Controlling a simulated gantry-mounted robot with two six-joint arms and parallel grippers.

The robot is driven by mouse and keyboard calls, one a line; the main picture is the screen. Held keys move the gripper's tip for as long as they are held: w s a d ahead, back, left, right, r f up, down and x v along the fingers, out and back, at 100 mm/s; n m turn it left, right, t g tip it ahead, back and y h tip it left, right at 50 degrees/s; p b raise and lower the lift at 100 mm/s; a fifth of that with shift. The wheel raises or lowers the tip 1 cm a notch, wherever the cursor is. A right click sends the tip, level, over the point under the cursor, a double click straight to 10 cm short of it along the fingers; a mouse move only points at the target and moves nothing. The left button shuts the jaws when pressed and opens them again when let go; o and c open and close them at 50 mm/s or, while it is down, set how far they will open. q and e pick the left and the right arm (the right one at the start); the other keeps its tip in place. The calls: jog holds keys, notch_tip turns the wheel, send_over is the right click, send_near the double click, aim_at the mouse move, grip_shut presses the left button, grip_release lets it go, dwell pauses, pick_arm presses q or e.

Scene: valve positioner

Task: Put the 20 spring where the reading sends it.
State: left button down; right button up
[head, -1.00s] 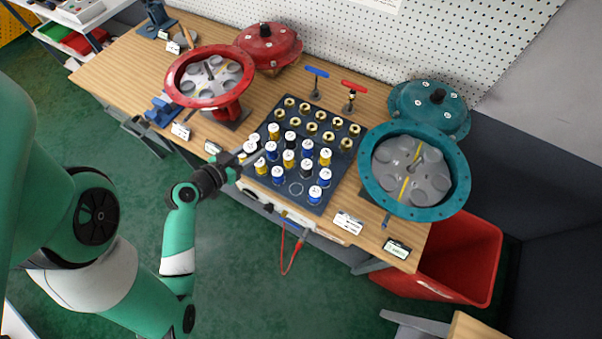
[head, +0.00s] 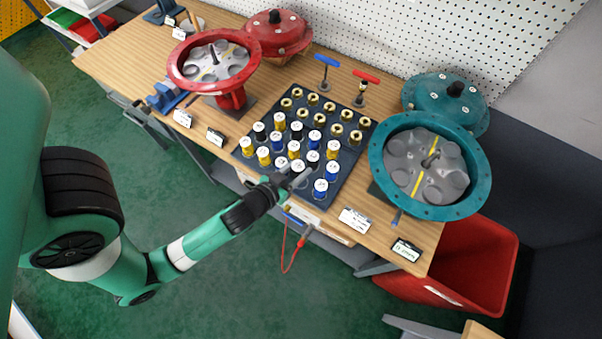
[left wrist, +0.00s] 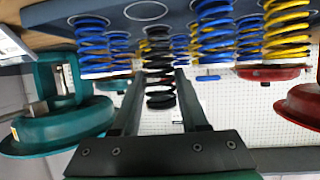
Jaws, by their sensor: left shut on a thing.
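My left gripper (head: 290,180) is over the front of the dark spring board (head: 330,198). In the left wrist view its fingers (left wrist: 158,105) are shut on a black spring (left wrist: 158,62). I cannot tell whether that spring touches the board. Blue, yellow and black springs with white caps stand on the board, such as a blue one (head: 320,190) to the right of the gripper; their numbers are too small to read. A red housing (head: 178,72) with grey cups stands at the left, a teal housing (head: 478,190) at the right. My right gripper is not in view.
Brass parts (head: 330,107) fill the back of the board. Blue (head: 327,60) and red (head: 367,76) T-handled tools stand behind it. Labels (head: 355,219) line the front edge of the table. A red bin (head: 480,265) stands below at the right.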

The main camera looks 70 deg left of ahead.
pick_arm(q)
jog(key=shift+w+d+f, duration=0.1)
jog(key=shift+w+f, duration=0.05)
jog(key=shift+f, duration=0.1)
jog(key=shift+w+d+f+b, duration=0.15)
jog(key=shift+f+b, duration=0.9)
jog(key=shift+f, duration=0.7)
jog(key=shift+f, duration=0.15)
jog(key=shift+c, duration=2.2)
grip_release()
